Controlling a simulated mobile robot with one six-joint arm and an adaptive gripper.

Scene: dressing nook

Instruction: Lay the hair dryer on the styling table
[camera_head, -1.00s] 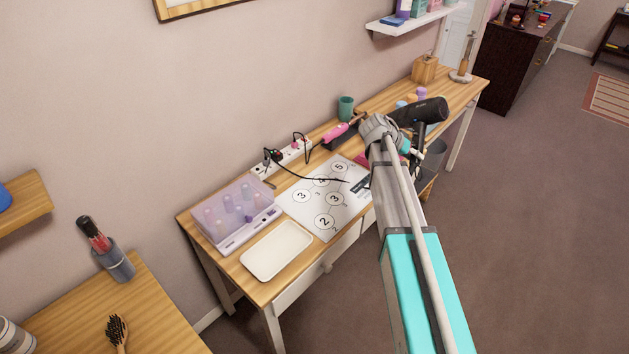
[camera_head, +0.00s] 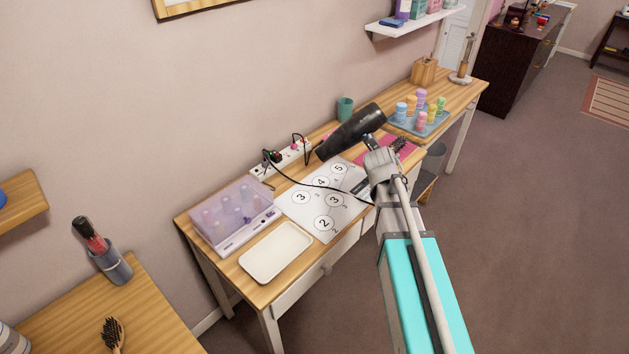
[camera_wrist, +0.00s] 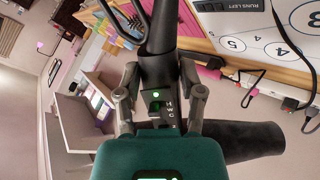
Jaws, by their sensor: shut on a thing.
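The black hair dryer (camera_head: 348,134) hangs above the middle of the long wooden styling table (camera_head: 455,92) in the head view, its barrel tilted with the wide end lower left. My gripper (camera_head: 373,148) is shut on its handle. In the wrist view my gripper (camera_wrist: 160,95) has a finger on each side of the dark handle, and the dryer's barrel (camera_wrist: 250,140) shows at the lower right. The dryer hides part of the table behind it. A gap to the tabletop seems to remain, but its height is hard to tell.
Below and left lie a numbered sheet (camera_head: 322,222), a purple-lidded case (camera_head: 232,215) and a white tray (camera_head: 276,253). Behind are a power strip (camera_head: 278,160) with cords and a green cup (camera_head: 345,108). Right are a pink mat (camera_head: 412,147) with a brush and a bottle tray (camera_head: 419,126).

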